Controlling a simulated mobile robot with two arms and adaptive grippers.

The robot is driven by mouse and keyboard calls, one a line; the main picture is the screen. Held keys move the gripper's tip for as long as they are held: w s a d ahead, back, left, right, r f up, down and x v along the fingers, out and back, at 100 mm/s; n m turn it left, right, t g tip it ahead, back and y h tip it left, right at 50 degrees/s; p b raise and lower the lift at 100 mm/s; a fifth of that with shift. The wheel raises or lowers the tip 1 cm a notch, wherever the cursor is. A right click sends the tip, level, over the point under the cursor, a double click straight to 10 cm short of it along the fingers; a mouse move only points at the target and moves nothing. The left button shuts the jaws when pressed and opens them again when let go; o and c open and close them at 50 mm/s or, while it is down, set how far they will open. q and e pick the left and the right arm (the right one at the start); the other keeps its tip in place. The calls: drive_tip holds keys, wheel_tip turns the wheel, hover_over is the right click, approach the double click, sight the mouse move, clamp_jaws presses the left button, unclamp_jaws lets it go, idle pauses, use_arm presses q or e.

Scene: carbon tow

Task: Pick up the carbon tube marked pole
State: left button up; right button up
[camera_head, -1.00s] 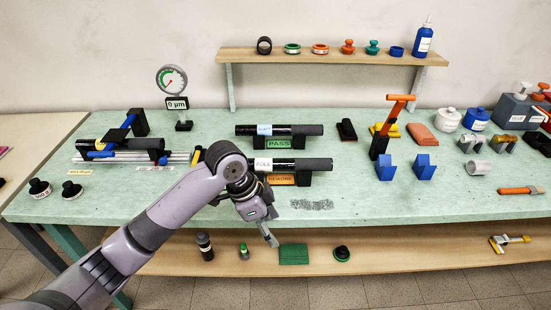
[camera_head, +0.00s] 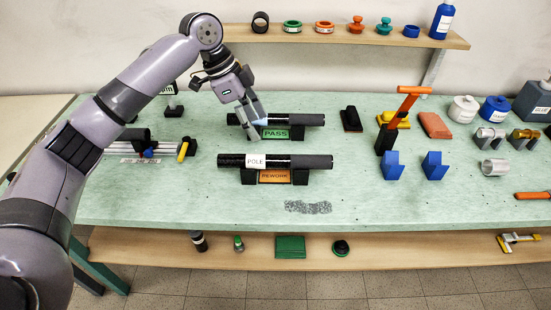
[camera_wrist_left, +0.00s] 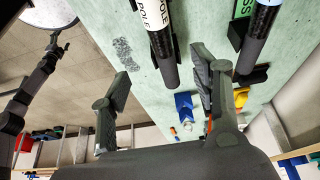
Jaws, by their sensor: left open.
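The carbon tube marked POLE (camera_head: 310,162) is black with a white label near its middle. It lies level on black supports with an orange REWORK plate (camera_head: 275,177). A second black tube (camera_head: 305,120) lies behind it on supports with a green PASS plate (camera_head: 276,134). My left gripper (camera_head: 252,115) is open and empty, fingers pointing down, in front of the second tube's left part and hiding most of its label. In the left wrist view, the POLE tube (camera_wrist_left: 170,68) shows between the open fingers (camera_wrist_left: 160,88), apart from them.
A black block (camera_head: 351,119), an orange-handled tool (camera_head: 402,115) and blue V-blocks (camera_head: 391,165) stand to the right. A rail fixture (camera_head: 155,147) is at left, partly behind my arm. A wooden shelf (camera_head: 260,36) is behind. The bench front is mostly clear.

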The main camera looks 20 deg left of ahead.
use_arm(q)
hover_over(272, 156)
drive_tip(key=a, duration=0.2)
drive_tip(key=f, duration=0.6)
drive_tip(key=shift+s+d+f+p, duration=0.15)
drive_tip(key=shift+s+d+p, duration=0.1)
drive_tip(key=shift+p, duration=0.1)
drive_tip(key=shift+d+f, duration=0.15)
drive_tip(key=shift+f, duration=0.3)
drive_tip(key=p+x, duration=0.1)
drive_tip(key=x, duration=0.3)
drive_tip(key=shift+f, duration=0.6)
drive_tip(key=shift+c, duration=0.7)
clamp_jaws()
use_arm(e)
drive_tip(key=shift+w+a+r, duration=0.1)
drive_tip(key=shift+w+r, duration=0.1)
drive_tip(key=shift+r, duration=0.95)
